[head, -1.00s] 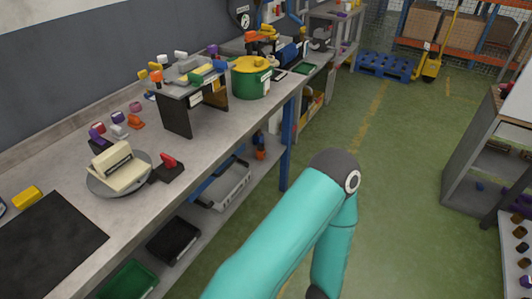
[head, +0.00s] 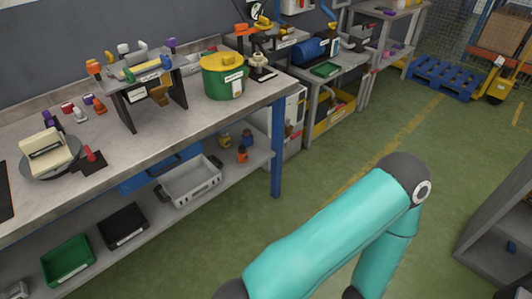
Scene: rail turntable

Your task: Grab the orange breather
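Several small orange parts are in view, and I cannot tell which is the breather. One orange part (head: 94,66) sits at the left end of the small riser on the workbench. Another orange piece (head: 88,99) lies on the bench among small coloured parts left of the riser. An orange item (head: 242,154) stands on the shelf under the bench. One of my teal arms crosses the lower right, over the floor, with its elbow apart from the bench. Neither gripper is in view.
The workbench (head: 150,145) carries a round turntable (head: 68,166) with a cream block, the riser (head: 125,85) and a green pot (head: 223,85) with a yellow top. Grey, black and green trays are on the lower shelf. Green floor (head: 330,165) is clear right of the bench.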

